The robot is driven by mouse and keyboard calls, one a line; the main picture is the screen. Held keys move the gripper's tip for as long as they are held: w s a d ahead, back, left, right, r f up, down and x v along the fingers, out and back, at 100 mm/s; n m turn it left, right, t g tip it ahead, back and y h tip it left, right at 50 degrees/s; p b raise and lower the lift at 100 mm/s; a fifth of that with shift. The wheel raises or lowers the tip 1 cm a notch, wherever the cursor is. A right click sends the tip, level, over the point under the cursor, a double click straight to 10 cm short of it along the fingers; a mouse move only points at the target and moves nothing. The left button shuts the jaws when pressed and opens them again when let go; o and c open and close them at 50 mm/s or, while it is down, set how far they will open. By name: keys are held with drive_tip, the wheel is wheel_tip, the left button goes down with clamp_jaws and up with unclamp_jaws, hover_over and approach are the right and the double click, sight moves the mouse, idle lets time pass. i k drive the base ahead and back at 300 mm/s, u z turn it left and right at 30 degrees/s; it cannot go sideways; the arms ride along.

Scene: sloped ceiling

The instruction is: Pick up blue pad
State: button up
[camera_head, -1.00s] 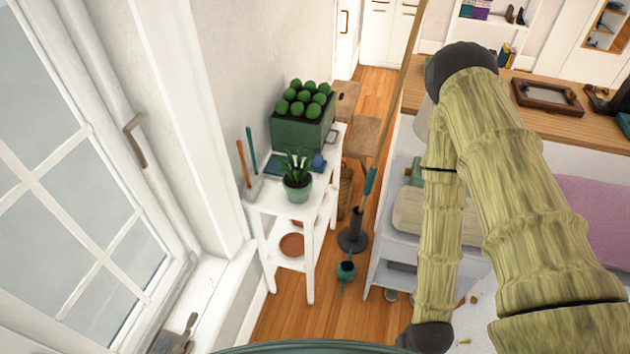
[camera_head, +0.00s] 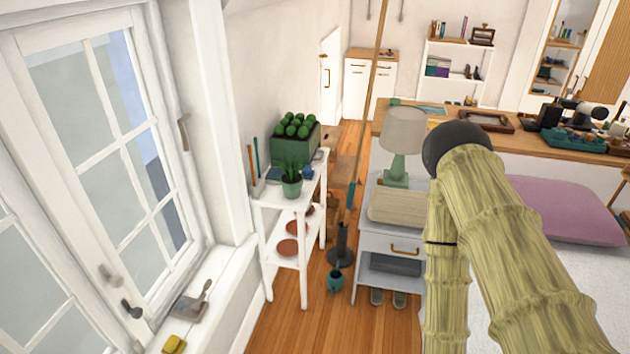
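A small flat blue item (camera_head: 273,174), perhaps the blue pad, lies on the top of the white shelf stand (camera_head: 262,200) by the wall. It is partly hidden behind a potted plant (camera_head: 291,181). A small darker blue object (camera_head: 307,172) sits to the right of the plant. I cannot tell for certain which of these is the pad. My arm's links fill the right side of the view, but my gripper is out of the picture.
A green planter (camera_head: 292,145) stands at the back of the stand. A grey nightstand (camera_head: 390,250) with a lamp (camera_head: 403,135) stands to the right. A teal watering can (camera_head: 335,280) is on the floor between them.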

sight(308, 175)
drive_tip(key=z, duration=0.6)
drive_tip(key=i, duration=1.25)
drive_tip(key=u, duration=1.55)
